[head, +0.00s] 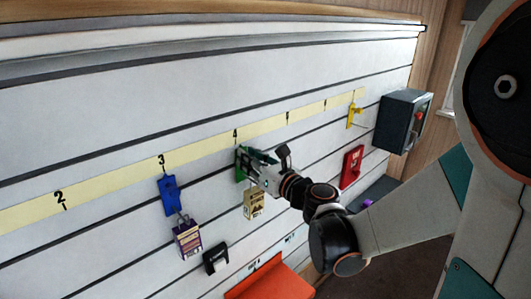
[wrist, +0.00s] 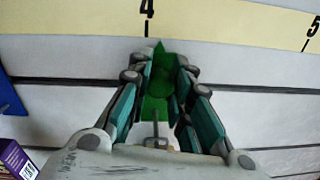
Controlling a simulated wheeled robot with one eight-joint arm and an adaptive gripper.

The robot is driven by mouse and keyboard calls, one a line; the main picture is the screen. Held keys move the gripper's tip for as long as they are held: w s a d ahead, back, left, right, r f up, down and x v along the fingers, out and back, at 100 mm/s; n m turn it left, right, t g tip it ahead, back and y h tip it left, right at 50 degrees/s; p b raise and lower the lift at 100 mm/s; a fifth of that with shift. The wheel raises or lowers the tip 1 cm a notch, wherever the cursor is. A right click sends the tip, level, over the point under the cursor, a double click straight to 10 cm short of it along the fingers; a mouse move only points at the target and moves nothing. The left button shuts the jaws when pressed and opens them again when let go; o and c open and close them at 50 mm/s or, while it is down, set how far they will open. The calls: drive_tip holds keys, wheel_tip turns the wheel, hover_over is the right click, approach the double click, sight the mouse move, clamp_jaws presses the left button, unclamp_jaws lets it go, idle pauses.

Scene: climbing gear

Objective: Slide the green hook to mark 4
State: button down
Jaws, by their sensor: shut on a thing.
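The green hook (head: 240,168) sits on the slatted wall just below the yellow number strip (head: 200,151), close to mark 4. In the wrist view the green hook (wrist: 158,85) has a pointed top, which stands slightly right of the tick under the 4. My gripper (head: 246,160) is shut on the hook; in the wrist view its fingers (wrist: 160,75) press on both sides. A cream and brown packet (head: 253,205) hangs below the gripper, seemingly from the green hook; the attachment is hidden in the head view.
A blue hook (head: 169,196) with a purple packet (head: 187,238) is at mark 3. Further right are a red hook (head: 352,166), a yellow hook (head: 354,115) and a dark box (head: 402,121). A black clip-like item (head: 215,259) and orange shelf (head: 268,280) are below.

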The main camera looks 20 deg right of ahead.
drive_tip(key=shift+s+a, duration=0.25)
drive_tip(key=shift+a, duration=0.5)
drive_tip(key=c, duration=1.4)
unclamp_jaws()
drive_tip(key=shift+d, duration=0.1)
